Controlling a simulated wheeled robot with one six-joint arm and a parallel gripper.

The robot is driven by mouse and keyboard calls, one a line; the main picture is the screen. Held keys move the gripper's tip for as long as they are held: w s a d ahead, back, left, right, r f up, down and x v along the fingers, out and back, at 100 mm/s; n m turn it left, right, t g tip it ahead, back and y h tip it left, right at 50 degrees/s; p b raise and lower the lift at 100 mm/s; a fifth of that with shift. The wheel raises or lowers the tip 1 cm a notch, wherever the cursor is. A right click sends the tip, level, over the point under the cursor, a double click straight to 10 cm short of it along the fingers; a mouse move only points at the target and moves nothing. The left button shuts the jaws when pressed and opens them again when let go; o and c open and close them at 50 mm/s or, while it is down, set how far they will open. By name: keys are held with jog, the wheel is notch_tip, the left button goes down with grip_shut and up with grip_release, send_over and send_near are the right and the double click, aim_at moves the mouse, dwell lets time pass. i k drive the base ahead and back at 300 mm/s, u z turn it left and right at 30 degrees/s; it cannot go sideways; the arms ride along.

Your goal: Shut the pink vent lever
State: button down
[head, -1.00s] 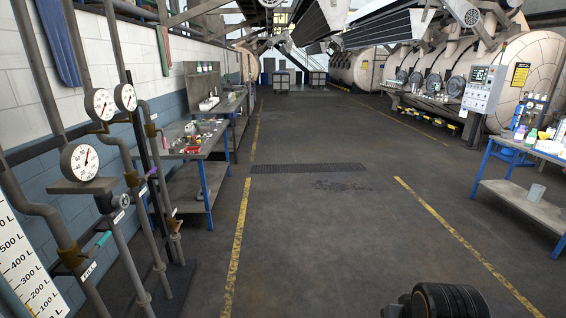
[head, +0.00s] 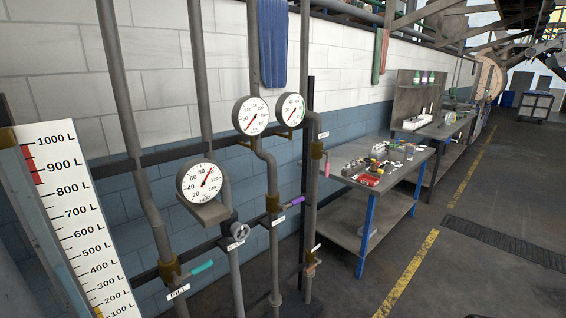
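A small pink lever (head: 327,166) hangs roughly straight down beside the rightmost wall pipe, just under a brass-coloured fitting (head: 317,150). A white label (head: 323,135) sits on that pipe above it, too small to read. A purple lever (head: 294,201) sticks out to the upper right from the pipe left of it. A teal lever (head: 202,266) points right from the pipe labelled FILL (head: 178,292).
Three round gauges stand on the pipes, the nearest one (head: 199,182) in front. A litre scale board (head: 75,215) stands at far left. A workbench (head: 425,160) with small items stands right of the pipes. The floor (head: 460,285) at right is open.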

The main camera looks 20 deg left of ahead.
aim_at(327, 166)
jog(key=u, duration=0.55)
jog(key=i, duration=2.1)
jog(key=u, duration=0.35)
